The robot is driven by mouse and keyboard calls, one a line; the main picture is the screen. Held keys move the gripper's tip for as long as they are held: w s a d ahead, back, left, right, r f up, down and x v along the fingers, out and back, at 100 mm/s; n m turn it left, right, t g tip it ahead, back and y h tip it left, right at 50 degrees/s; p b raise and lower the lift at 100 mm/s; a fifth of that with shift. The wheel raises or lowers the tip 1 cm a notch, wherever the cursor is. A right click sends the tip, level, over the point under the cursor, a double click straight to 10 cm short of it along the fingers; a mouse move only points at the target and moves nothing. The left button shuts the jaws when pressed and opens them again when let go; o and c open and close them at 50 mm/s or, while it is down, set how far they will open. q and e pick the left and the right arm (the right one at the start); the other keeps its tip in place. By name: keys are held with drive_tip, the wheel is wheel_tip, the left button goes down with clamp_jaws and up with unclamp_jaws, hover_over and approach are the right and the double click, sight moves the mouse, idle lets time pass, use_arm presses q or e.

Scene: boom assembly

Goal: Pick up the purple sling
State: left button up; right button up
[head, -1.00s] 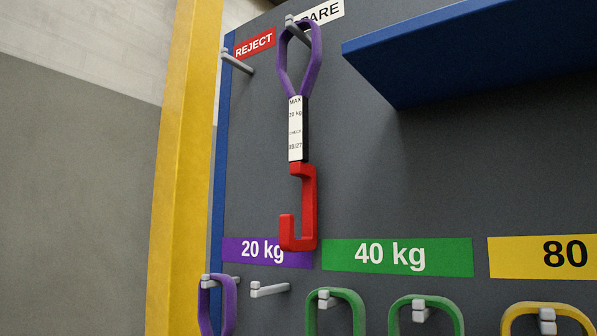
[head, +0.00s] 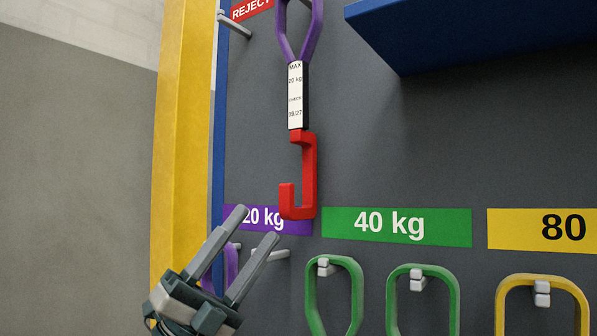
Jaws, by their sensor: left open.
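A purple sling (head: 287,45) with a white tag (head: 295,96) reading MAX 20 kg and a red hook (head: 309,175) hangs at the top of the board; its upper end is cut off. A second purple sling (head: 232,265) hangs below the purple 20 kg label (head: 285,222), mostly hidden behind my left gripper. My left gripper (head: 256,228) is open and empty, its two fingers pointing up and right, in front of this lower sling. I cannot tell whether it touches it. My right gripper does not show.
Green slings (head: 357,290) hang under the 40 kg label (head: 396,226), and a yellow sling (head: 583,300) hangs under the 80 label. A blue shelf (head: 470,35) juts out at upper right. A yellow post (head: 180,140) stands left. A bare peg (head: 236,25) is near the REJECT label.

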use_arm(q)
drive_tip(key=s+d+r+m+g+y, duration=0.2)
drive_tip(key=d+r+m+g+y, duration=0.15)
drive_tip(key=r+m, duration=0.3)
drive_tip(key=s+d+r+m+g+y, duration=0.3)
drive_tip(key=d+r+m+g, duration=0.15)
drive_tip(key=r+m, duration=0.2)
drive_tip(key=a+r+n+t+y, duration=0.4)
drive_tip(key=a+r+t+y, duration=0.4)
drive_tip(key=r, duration=0.6)
drive_tip(key=a+t, duration=0.2)
drive_tip(key=a, duration=0.1)
drive_tip(key=shift+s+a+r+t+y, duration=0.15)
drive_tip(key=shift+s+a+t+y, duration=0.1)
drive_tip(key=shift+a+t+y, duration=0.1)
